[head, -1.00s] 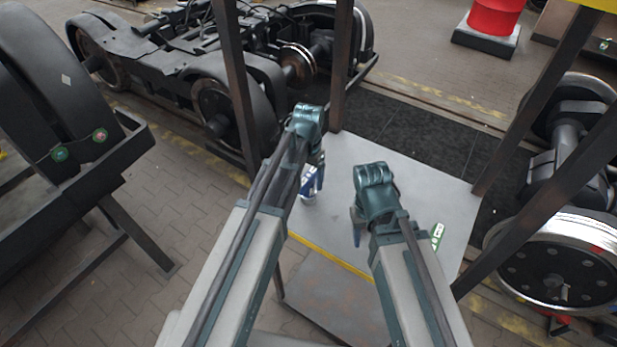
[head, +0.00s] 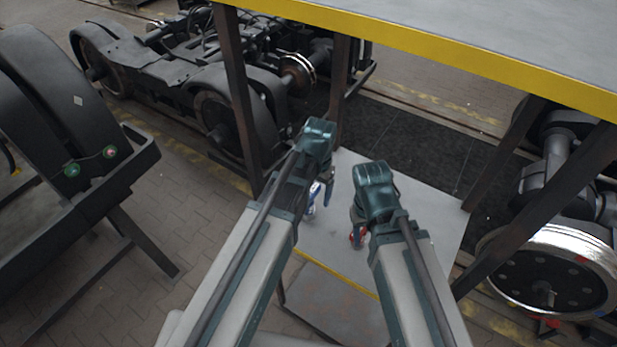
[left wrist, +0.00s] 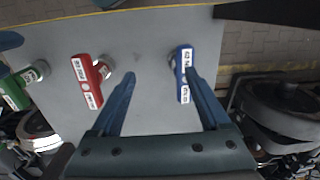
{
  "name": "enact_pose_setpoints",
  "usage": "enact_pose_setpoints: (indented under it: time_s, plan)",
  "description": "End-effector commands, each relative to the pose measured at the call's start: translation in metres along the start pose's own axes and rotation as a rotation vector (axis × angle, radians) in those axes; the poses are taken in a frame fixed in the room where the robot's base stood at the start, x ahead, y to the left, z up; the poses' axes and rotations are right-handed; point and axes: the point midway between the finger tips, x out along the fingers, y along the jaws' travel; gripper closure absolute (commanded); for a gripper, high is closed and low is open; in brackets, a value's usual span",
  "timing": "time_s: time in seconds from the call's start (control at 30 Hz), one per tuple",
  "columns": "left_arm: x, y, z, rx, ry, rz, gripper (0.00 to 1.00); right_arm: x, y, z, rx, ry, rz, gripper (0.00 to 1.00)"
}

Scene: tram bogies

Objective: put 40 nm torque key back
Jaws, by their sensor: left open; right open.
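Three T-shaped keys with white labels lie on a grey lower shelf (head: 405,270). In the left wrist view, a blue key (left wrist: 184,72) is by the right finger, a red key (left wrist: 86,82) is left of the fingers, and a green key (left wrist: 15,92) is at the far left. The labels are too small to read surely. My left gripper (left wrist: 164,88) is open and empty, over the shelf; the blue key (head: 313,198) is beside it in the head view. My right gripper (head: 358,212) is open, close to the red key (head: 357,238).
A grey upper shelf (head: 480,25) with a yellow edge spans the top right, on dark posts (head: 240,100). A bogie (head: 190,80) stands behind at left, a wheelset (head: 550,265) at right. A black frame (head: 100,190) is at left.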

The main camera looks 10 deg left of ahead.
Motion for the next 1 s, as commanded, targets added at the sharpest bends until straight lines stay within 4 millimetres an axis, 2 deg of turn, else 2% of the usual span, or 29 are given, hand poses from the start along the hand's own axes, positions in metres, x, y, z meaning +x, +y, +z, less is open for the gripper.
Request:
enact_pose_setpoints:
  time_s: [0.03,0.1,0.23,0.33,0.67,0.77,1.0]
  plan:
    - [0.000,0.025,0.035,0.001,-0.010,-0.013,0.20,0.000,0.000,0.000,0.000,0.000,0.000,0.50]
    - [0.000,0.045,0.061,-0.014,-0.022,-0.032,0.20,0.000,0.000,0.000,0.000,0.000,0.000,0.50]
    - [-0.001,0.066,0.091,-0.037,-0.033,-0.058,0.20,0.000,0.000,0.000,0.000,0.000,0.000,0.50]
    - [-0.001,0.071,0.097,-0.045,-0.036,-0.066,0.20,0.000,0.000,0.000,0.000,0.000,0.000,0.50]
    - [0.004,0.070,0.094,-0.046,-0.036,-0.065,0.20,0.005,-0.001,0.000,0.000,0.000,0.000,0.50]
    - [0.018,0.071,0.094,-0.045,-0.036,-0.065,0.20,0.019,-0.002,-0.001,-0.001,0.000,0.000,0.50]
    - [0.072,0.072,0.092,-0.039,-0.036,-0.066,0.20,0.073,-0.007,-0.004,-0.007,0.000,0.002,0.50]
